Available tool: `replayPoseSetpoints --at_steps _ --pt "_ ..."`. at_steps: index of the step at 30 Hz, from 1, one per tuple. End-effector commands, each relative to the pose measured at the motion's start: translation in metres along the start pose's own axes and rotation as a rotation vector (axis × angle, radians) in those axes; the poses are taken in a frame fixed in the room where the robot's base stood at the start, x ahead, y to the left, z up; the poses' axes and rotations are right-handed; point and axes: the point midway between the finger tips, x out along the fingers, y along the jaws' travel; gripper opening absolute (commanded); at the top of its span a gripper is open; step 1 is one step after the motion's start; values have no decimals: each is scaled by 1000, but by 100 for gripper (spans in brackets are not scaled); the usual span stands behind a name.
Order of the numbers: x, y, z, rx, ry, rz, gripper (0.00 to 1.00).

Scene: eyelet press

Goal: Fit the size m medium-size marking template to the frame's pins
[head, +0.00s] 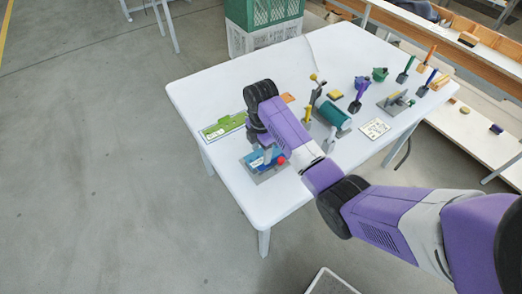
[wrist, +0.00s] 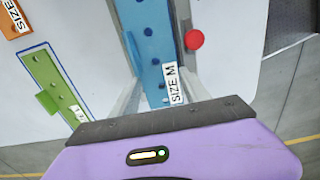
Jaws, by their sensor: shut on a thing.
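The blue template (wrist: 150,45) has a white SIZE M label (wrist: 174,84) and a row of dark round spots. My gripper (wrist: 160,88) is shut on its near end, one finger on each side. The template lies over or just above the grey frame (wrist: 183,22), lengthwise along it. I cannot tell whether the pins are through its holes. A red knob (wrist: 194,39) is at the frame's right side. In the head view, the blue template (head: 259,157) shows at the grey frame (head: 271,177) near the table's front left; my arm hides the fingers.
A green template (wrist: 48,82) lies in a blue outline left of the frame. An orange template (wrist: 14,20) with a size label lies farther off. A teal roller (head: 335,115), several tools and a white card (head: 375,128) stand farther right on the white table (head: 207,90).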

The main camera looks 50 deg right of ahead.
Motion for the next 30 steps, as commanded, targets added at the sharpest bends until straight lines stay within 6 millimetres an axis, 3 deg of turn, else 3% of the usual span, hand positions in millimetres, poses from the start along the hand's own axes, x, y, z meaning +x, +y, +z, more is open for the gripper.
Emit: replayPoseSetpoints --at_steps 30 --pt "8 0 0 0 0 0 14"
